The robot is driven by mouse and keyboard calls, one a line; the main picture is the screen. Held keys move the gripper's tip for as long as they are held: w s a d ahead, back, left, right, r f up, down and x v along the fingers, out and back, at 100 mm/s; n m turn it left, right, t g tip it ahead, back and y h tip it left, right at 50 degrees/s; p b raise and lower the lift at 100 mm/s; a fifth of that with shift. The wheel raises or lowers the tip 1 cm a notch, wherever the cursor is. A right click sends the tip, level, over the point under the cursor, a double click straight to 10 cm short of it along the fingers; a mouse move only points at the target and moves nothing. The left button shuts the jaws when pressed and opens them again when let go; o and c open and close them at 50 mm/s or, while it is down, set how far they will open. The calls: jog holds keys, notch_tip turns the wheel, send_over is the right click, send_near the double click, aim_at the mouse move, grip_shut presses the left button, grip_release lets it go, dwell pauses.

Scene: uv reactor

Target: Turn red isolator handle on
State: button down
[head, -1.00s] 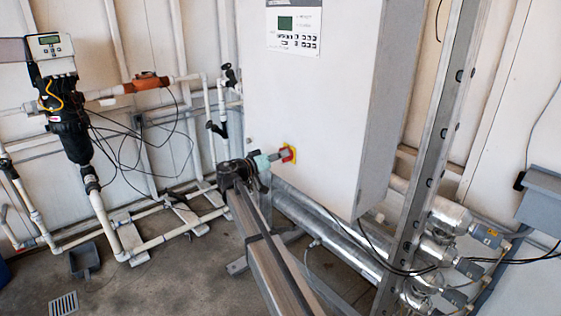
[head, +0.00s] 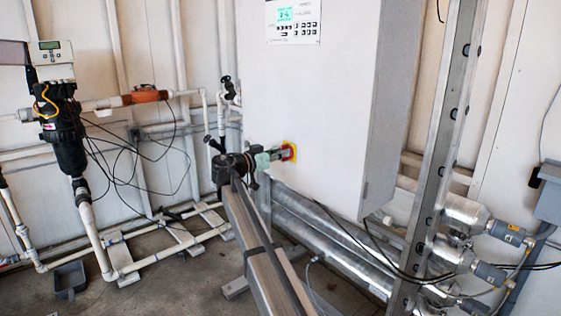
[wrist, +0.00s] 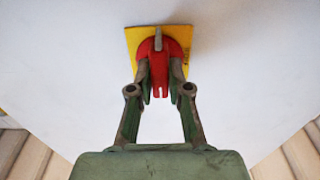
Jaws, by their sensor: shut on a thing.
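The red isolator handle (wrist: 159,76) sits on a yellow square plate (wrist: 132,38) on the white cabinet (head: 310,100). In the wrist view its grip points straight down, between the two fingers of my gripper (wrist: 160,92). The fingers are shut on the handle from both sides. In the head view my gripper (head: 274,156) reaches the cabinet's lower left front, and the yellow plate (head: 291,151) shows just beyond it. The red handle is mostly hidden there by the fingers.
A black filter unit with white pipes (head: 68,140) stands at the left wall. A metal upright (head: 437,140) stands right of the cabinet. Large steel tubes (head: 330,245) run below the cabinet, near my arm. A grey scoop-like container (head: 70,280) lies on the floor.

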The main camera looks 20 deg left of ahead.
dwell(0.3)
jog(key=c, duration=1.1)
grip_release()
jog(key=v, duration=1.2)
